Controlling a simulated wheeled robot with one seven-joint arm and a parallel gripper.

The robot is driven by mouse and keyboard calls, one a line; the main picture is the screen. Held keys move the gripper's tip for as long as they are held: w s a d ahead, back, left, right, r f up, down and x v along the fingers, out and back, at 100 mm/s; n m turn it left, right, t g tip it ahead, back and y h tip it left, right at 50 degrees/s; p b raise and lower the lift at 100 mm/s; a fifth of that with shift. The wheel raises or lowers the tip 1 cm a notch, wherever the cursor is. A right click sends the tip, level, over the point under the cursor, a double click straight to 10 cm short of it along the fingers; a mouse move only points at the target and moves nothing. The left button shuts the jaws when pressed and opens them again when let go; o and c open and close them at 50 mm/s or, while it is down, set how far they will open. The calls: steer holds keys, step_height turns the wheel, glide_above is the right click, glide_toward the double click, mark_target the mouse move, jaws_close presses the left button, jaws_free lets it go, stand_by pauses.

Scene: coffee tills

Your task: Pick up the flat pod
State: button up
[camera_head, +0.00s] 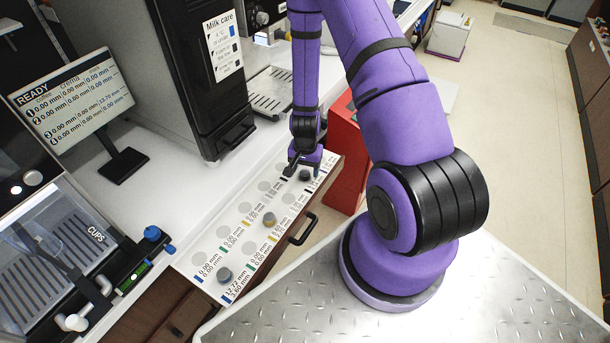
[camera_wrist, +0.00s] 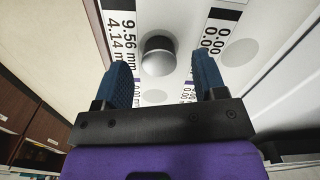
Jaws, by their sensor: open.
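Three small round pods stand on a white labelled board in the head view: a dark one (camera_head: 305,175) at the far end, a yellowish one (camera_head: 269,220) in the middle and a grey one (camera_head: 224,275) at the near end. I cannot tell for sure which is the flat pod. My gripper (camera_head: 301,164) is at the far end, by the dark pod. In the wrist view a pod (camera_wrist: 158,57) with a dark side and grey face lies between my open blue fingers (camera_wrist: 162,70), apart from both. Its printed label reads 9.56 mm and 4.14 mm.
The board (camera_head: 210,241) has several empty grey circles and lies on a drawer front edge with a black handle (camera_head: 303,229). A screen (camera_head: 75,100), a black machine (camera_head: 190,80) and a cup tray (camera_head: 65,245) stand left. A red box (camera_head: 345,150) is beyond the drawer.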

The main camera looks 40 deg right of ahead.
steer(key=shift+f, duration=0.9)
steer(key=c, duration=1)
steer(key=shift+r, duration=0.15)
